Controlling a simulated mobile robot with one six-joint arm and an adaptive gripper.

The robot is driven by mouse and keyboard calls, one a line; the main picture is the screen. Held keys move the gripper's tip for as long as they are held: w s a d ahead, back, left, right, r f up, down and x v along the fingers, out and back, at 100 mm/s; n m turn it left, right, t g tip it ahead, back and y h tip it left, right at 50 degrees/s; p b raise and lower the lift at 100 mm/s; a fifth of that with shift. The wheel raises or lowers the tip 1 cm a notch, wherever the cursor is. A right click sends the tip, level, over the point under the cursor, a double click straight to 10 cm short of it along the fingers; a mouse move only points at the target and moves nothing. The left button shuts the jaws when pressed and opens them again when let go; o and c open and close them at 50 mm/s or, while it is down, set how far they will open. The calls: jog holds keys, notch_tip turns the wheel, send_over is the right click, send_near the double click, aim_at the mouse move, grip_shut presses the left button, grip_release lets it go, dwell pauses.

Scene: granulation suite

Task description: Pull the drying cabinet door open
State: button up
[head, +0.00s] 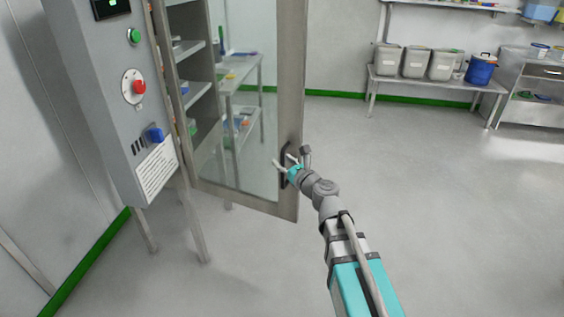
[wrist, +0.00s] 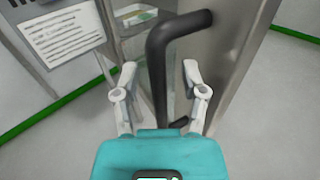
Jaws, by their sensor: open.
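The drying cabinet door (head: 289,95) has a metal frame and a glass pane and stands ajar, swung away from the grey cabinet body (head: 85,60). Its dark bar handle (head: 284,168) is on the outer edge of the frame. In the wrist view the handle (wrist: 157,70) runs between the two fingers of my gripper (wrist: 160,80). The fingers are open, one on each side, with a gap to the bar. In the head view my gripper (head: 284,165) is at the handle, partly covering it.
The cabinet front has a green button (head: 133,36), a red button (head: 138,87), a blue knob (head: 154,135) and a white label (head: 157,168). A bench (head: 438,85) with grey bins and a blue drum stands at the back wall. The floor (head: 450,200) on the right is clear.

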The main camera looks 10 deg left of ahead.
jog(key=v, duration=0.7)
jog(key=shift+s, duration=0.1)
dwell(0.5)
jog(key=s+d+f+n+g+h, duration=0.2)
jog(key=s+d+f+n+g, duration=0.15)
jog(key=f+n, duration=0.4)
jog(key=s+d+f+n+g+h, duration=0.25)
jog(key=d+f+n+g, duration=0.2)
jog(key=n, duration=0.65)
jog(key=s+d+f+n+g+h, duration=0.2)
jog(key=s+d+f+n+h, duration=0.15)
jog(key=d, duration=0.35)
jog(key=s+d+f+n+g+h, duration=0.3)
jog(key=d+n+h, duration=0.15)
jog(key=d, duration=0.25)
notch_tip(320, 180, up, 19)
jog(key=p, duration=1.8)
jog(key=shift+d+n+p, duration=0.35)
jog(key=shift+d+p, duration=0.05)
jog(key=shift+d, duration=0.05)
